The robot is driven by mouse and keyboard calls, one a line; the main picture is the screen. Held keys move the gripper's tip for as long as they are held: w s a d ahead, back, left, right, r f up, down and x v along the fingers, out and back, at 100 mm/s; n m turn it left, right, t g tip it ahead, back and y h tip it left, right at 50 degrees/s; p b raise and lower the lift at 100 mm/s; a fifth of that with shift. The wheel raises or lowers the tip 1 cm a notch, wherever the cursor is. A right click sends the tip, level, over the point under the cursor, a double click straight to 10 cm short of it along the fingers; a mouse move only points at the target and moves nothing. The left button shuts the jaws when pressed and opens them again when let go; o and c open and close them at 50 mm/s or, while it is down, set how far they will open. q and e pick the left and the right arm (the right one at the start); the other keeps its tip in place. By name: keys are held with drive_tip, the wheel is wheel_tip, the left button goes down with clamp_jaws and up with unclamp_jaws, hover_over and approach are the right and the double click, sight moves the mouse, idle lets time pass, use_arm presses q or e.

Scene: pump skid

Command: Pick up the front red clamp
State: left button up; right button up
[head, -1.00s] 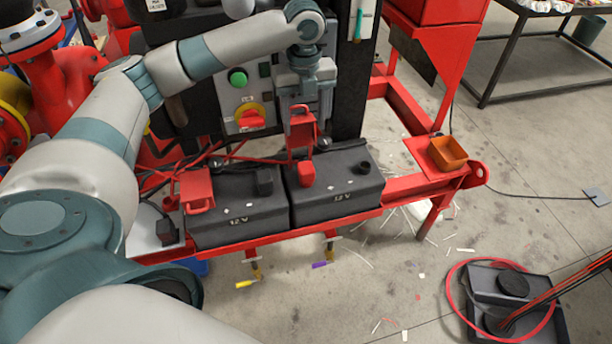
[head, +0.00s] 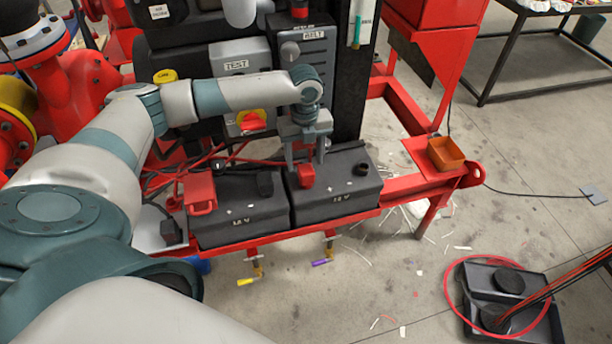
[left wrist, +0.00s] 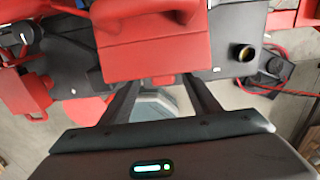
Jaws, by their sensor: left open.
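My left gripper (head: 305,150) is open above the right-hand battery (head: 335,200), fingers pointing down. In the left wrist view, a large red clamp (left wrist: 150,40) is close to the camera and covers the ends of the spread fingers. I cannot tell whether they touch it. In the head view, my gripper hides most or all of this clamp. A small red terminal cap (head: 306,175) shows just below the fingers. Another red clamp (head: 200,190) lies at the left end of the left-hand battery (head: 240,212). My right gripper is not in view.
A dark post and control boxes stand close behind the batteries. Red cables (head: 240,160) run behind the left battery. An orange bin (head: 445,153) sits on the red frame at the right. A black tray (head: 540,290) with a red hose lies on the floor.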

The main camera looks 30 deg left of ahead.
sight(306, 169)
use_arm(q)
drive_tip(key=shift+f, duration=0.1)
drive_tip(key=shift+f+p, duration=0.5)
drive_tip(key=f+p, duration=0.1)
drive_tip(key=f, duration=0.2)
drive_tip(key=shift+w, duration=0.2)
drive_tip(key=shift+f, duration=0.55)
drive_tip(key=c, duration=1.3)
